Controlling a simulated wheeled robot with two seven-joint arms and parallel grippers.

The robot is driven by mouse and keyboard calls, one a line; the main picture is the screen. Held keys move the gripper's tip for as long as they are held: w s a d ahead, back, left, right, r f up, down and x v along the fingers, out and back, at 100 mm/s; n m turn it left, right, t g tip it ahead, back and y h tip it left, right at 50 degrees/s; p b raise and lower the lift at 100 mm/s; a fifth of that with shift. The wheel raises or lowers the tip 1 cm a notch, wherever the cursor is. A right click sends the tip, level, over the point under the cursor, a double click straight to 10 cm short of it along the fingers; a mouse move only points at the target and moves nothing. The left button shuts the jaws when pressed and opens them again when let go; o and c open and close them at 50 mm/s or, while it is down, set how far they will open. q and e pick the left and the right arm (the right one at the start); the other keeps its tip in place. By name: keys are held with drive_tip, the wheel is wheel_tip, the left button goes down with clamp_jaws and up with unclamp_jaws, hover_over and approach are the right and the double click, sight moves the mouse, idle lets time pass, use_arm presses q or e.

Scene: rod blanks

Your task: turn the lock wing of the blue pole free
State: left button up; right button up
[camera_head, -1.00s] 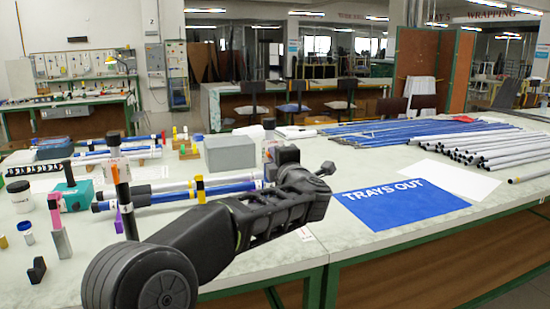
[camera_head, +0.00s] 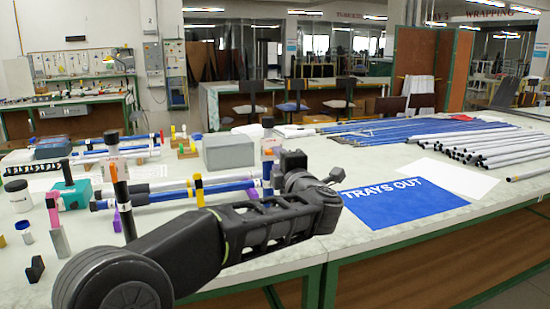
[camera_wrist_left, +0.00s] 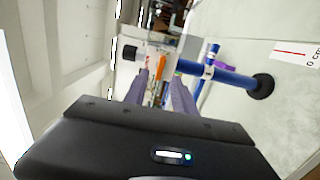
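The blue pole (camera_head: 233,186) lies on the left table, its right end partly behind my left wrist. In the left wrist view a blue pole (camera_wrist_left: 235,77) with a black end cap (camera_wrist_left: 262,87) runs to the right of the fingers. My left gripper (camera_wrist_left: 158,80) shows two fingers apart, and nothing is seen held. A small orange piece (camera_wrist_left: 162,66) shows between the fingers, farther off; I cannot tell if it is the lock wing. In the head view the fingers are hidden. My right gripper is not in view.
A grey box (camera_head: 229,151) lies behind. A blue "TRAYS OUT" sheet (camera_head: 410,200) and grey rods (camera_head: 490,147) lie on the right. The table front is mostly clear.

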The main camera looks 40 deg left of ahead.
use_arm(q)
drive_tip(key=v, duration=0.3)
idle(0.5)
